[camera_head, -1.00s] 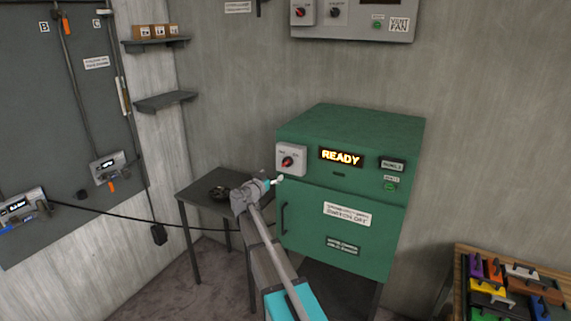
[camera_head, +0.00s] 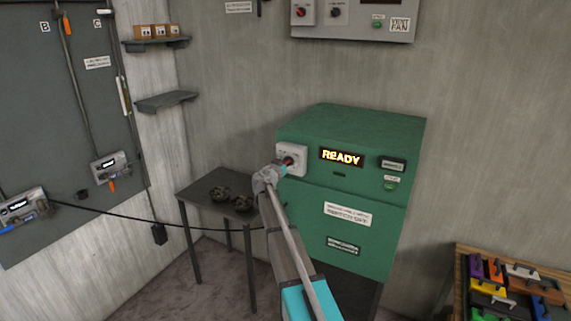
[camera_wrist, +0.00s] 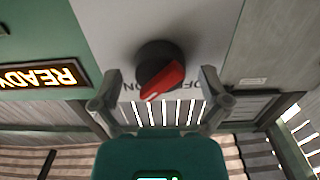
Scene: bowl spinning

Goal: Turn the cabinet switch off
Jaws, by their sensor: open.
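The green cabinet (camera_head: 350,235) stands against the wall with a lit READY display (camera_head: 341,157). A white switch plate (camera_head: 300,153) is at its upper left, partly hidden by my gripper. In the wrist view the switch is a red lever on a round black base (camera_wrist: 162,78), and its plate (camera_wrist: 190,35) carries dark lettering, upside down and partly covered. My gripper (camera_head: 285,164) is at the switch in the head view. In the wrist view my gripper (camera_wrist: 160,103) is open, one finger on each side of the red lever, with visible gaps. I cannot tell whether it touches.
A dark small table (camera_head: 206,196) with round black items (camera_head: 222,194) stands left of the cabinet. A wooden rack of coloured pieces (camera_head: 505,290) is at the lower right. A grey control box (camera_head: 355,20) hangs above the cabinet. A black cable runs behind my arm.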

